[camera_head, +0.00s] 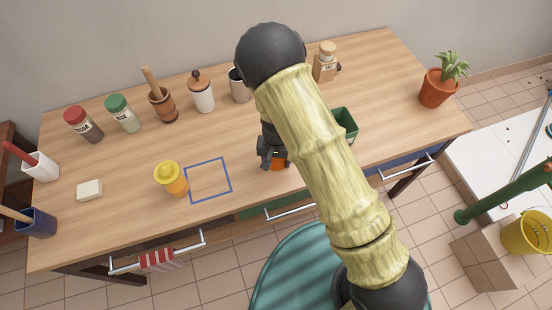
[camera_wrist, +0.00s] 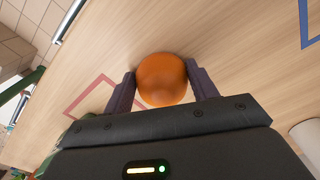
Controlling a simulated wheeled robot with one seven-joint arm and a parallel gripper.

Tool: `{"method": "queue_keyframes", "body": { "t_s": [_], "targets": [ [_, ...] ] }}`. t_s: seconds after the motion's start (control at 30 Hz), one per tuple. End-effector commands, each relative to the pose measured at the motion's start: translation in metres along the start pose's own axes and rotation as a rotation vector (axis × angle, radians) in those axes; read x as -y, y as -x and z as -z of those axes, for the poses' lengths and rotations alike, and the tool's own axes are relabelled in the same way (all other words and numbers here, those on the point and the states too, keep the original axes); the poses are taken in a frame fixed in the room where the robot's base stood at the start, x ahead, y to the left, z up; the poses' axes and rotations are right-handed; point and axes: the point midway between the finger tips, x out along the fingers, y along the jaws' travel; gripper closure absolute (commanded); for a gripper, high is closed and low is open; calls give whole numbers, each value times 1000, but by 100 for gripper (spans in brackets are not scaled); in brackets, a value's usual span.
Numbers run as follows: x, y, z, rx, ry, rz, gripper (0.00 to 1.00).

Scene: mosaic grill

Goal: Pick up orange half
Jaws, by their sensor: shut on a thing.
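The orange half (camera_wrist: 162,80) shows in the wrist view as a rounded orange shape between the two fingers of my gripper (camera_wrist: 163,88). The fingers touch it on both sides, so my gripper is shut on it. In the head view my gripper (camera_head: 273,158) is low over the front middle of the wooden table, and part of the orange half (camera_head: 277,163) shows beneath it. My arm hides part of the table there. I cannot tell whether the orange half touches the tabletop.
A blue square outline (camera_head: 208,180) and a yellow juicer-like object (camera_head: 172,178) lie left of my gripper. A green container (camera_head: 345,122) is to the right, partly behind my arm. Jars, a mortar and a cup line the back. A red outline (camera_wrist: 92,92) shows in the wrist view.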

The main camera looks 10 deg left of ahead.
Motion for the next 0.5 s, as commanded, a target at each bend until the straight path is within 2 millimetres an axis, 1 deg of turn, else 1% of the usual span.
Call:
{"method": "queue_keyframes", "body": {
  "t_s": [0.17, 0.4, 0.5],
  "targets": [
    [1, 20, 1, -3, 3, 2, 59],
    [1, 67, 1, -4, 3, 3, 59],
    [1, 84, 0, -3, 3, 2, 59]
  ]
}}
